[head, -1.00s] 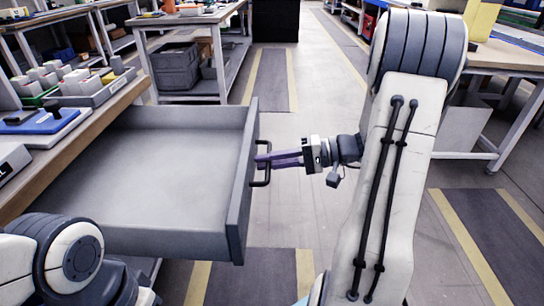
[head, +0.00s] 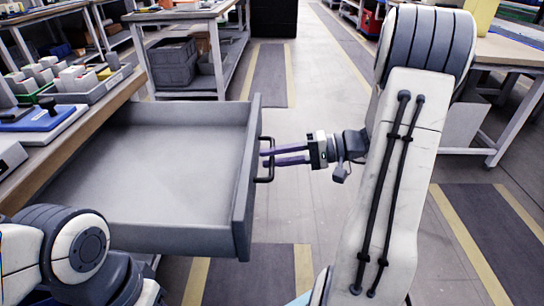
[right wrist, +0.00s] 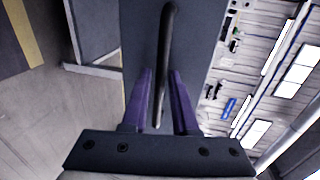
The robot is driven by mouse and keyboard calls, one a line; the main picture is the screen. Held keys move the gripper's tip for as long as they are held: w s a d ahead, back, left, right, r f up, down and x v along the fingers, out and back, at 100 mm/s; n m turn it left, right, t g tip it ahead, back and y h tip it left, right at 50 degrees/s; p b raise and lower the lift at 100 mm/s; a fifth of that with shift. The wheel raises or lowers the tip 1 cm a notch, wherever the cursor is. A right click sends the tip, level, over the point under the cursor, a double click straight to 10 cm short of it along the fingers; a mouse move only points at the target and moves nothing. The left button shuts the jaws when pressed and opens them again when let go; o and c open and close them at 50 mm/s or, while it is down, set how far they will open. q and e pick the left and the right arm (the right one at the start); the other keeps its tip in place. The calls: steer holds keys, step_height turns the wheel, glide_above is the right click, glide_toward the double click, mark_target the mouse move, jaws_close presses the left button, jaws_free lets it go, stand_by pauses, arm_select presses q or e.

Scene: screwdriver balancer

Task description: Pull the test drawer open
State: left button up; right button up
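The test drawer (head: 160,185) is a grey, empty drawer standing far out from under the workbench at the left of the head view. Its black bar handle (head: 266,160) is on the front panel, which faces right. My right gripper (head: 270,157) has its purple fingers at the handle. In the right wrist view the handle (right wrist: 165,60) runs between the two fingers (right wrist: 160,85), with a gap on both sides, so the gripper is open around it. My left arm shows at the lower left of the head view; its gripper is out of the picture.
The wooden workbench (head: 75,135) above the drawer carries a tray of blocks (head: 85,85) and a blue item (head: 42,118). Another bench with grey crates (head: 172,65) stands behind. The floor right of the drawer is clear up to my right arm.

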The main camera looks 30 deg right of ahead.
steer(key=p+v, duration=0.2)
steer(key=v, duration=0.8)
steer(key=shift+p, duration=0.35)
